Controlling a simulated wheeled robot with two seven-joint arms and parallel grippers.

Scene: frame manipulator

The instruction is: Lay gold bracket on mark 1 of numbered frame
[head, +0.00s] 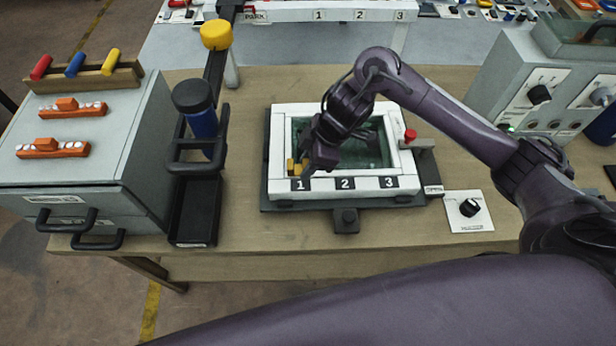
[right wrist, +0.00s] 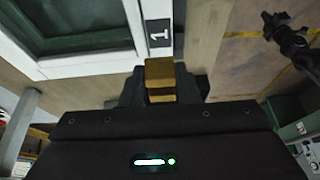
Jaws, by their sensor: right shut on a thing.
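The gold bracket (right wrist: 160,78) is between the fingers of my right gripper (head: 305,172). In the head view a small gold part (head: 291,166) shows beside the fingers, at the left front corner of the numbered frame. The numbered frame (head: 279,133) is white, with black labels 1, 2 and 3 along its front bar. Mark 1 (head: 300,184) is just in front of the right gripper, and it shows close beside the bracket in the right wrist view (right wrist: 158,33). I cannot tell whether the bracket touches the frame.
The frame sits on a dark base with a red-knobbed clamp (head: 410,135) at its right. A dial plate (head: 468,210) lies to the right. A black rack with a blue bottle (head: 202,122) and grey drawers (head: 130,135) stand left. The wooden table (head: 300,240) is clear in front.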

